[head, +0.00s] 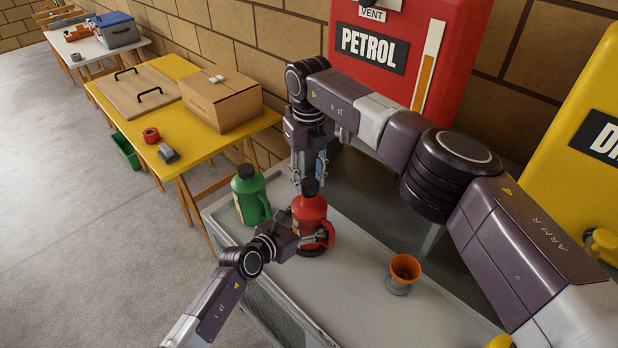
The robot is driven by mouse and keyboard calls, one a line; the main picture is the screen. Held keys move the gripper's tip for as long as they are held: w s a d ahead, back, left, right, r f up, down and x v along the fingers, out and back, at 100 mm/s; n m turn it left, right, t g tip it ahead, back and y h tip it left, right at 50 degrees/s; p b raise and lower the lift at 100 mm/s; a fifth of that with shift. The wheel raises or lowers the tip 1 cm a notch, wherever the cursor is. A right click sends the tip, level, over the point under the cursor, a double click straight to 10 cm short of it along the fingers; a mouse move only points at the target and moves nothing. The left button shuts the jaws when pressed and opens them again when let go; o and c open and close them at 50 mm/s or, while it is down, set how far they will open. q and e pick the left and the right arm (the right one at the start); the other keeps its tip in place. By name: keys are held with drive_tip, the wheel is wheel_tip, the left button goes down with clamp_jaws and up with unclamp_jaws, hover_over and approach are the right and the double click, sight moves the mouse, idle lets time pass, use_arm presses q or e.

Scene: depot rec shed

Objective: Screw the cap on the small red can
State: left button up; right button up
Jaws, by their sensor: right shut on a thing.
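The small red can (309,211) stands upright on the grey bench top, with its handle on the right. A black cap (310,187) is at the top of its neck; I cannot tell whether it is seated on the thread. My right gripper (309,180) points down from above and is shut on the cap. My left gripper (312,240) reaches in from the front left and is against the lower body of the can. Its fingertips are partly unclear, so I cannot tell whether they grip the can.
A green can (250,198) with a black cap stands close on the left. An orange funnel (405,267) in a grey holder is to the right on the bench (345,285). Red petrol (385,75) and yellow (590,110) tanks stand behind. A yellow table (210,142) holds a cardboard box (222,100).

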drive_tip(key=shift+f, duration=0.9)
drive_tip(key=shift+f, duration=0.6)
